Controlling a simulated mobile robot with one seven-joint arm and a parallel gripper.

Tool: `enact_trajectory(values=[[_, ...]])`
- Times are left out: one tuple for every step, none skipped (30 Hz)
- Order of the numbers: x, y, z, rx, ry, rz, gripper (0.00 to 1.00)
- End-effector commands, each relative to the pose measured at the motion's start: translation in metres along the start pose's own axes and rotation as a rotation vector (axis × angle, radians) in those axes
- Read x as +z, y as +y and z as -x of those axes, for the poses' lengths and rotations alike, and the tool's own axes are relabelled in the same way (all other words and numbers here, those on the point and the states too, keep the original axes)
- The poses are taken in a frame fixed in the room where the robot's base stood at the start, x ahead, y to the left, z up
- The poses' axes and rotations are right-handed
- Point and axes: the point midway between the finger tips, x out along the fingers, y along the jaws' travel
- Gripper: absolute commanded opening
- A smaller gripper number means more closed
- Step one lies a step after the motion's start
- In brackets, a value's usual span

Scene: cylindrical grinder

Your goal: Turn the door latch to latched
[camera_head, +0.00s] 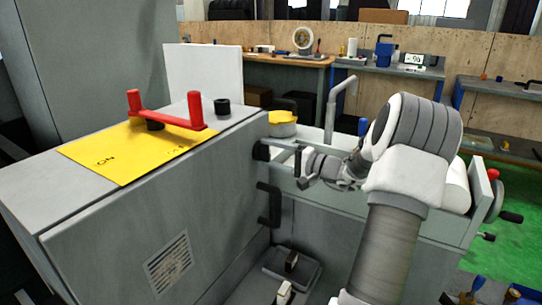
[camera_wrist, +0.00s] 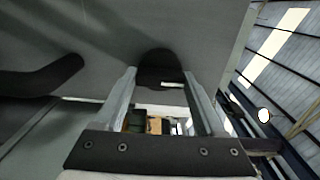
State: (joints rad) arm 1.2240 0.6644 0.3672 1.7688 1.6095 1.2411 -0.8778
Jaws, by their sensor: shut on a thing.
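The door latch (camera_head: 261,151) is a small dark knob near the upper right edge of the grey machine door (camera_head: 160,215). It also shows in the wrist view (camera_wrist: 158,60), as a rounded black shape between the fingertips. My gripper (camera_head: 272,147) reaches in from the right, with its fingers shut on the latch. In the wrist view, my gripper (camera_wrist: 160,76) has one finger on each side of it. The fingers partly cover the latch, so I cannot tell its exact turn.
A black door handle (camera_head: 270,204) sits below the latch and is at the left in the wrist view (camera_wrist: 40,77). A red handle (camera_head: 165,110) stands over a yellow plate (camera_head: 120,155) on top. A grey bent lever (camera_head: 332,105) rises behind my gripper.

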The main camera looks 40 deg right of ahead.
Motion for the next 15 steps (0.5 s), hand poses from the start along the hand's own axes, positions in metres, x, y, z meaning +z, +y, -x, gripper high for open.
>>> enact_trajectory(values=[[-0.0004, -0.0001, 0.0002, 0.001, 0.001, 0.004, 0.16], [-0.0004, -0.0001, 0.0002, 0.001, 0.001, 0.004, 0.16], [-0.0004, -0.0001, 0.0002, 0.001, 0.001, 0.004, 0.16], [-0.0004, -0.0002, 0.0002, 0.001, 0.001, 0.004, 0.16], [-0.0004, -0.0001, 0.0003, 0.001, 0.001, 0.004, 0.16], [-0.0004, -0.0002, 0.0002, 0.001, 0.001, 0.004, 0.79], [-0.0004, -0.0002, 0.0003, 0.001, 0.001, 0.004, 0.84], [-0.0004, -0.0002, 0.0002, 0.001, 0.001, 0.004, 0.9], [-0.0004, -0.0002, 0.0002, 0.001, 0.001, 0.003, 0.97], [-0.0004, -0.0002, 0.0002, 0.001, 0.001, 0.003, 1.0], [-0.0003, -0.0001, 0.0002, 0.001, 0.001, 0.003, 1.0], [-0.0003, -0.0002, 0.0002, 0.001, 0.001, 0.003, 1.0], [-0.0003, -0.0001, 0.0002, 0.001, 0.001, 0.002, 1.0], [-0.0003, -0.0001, 0.0002, 0.001, 0.0, 0.002, 1.0], [-0.0002, -0.0001, 0.0002, 0.001, 0.0, 0.002, 1.0]])
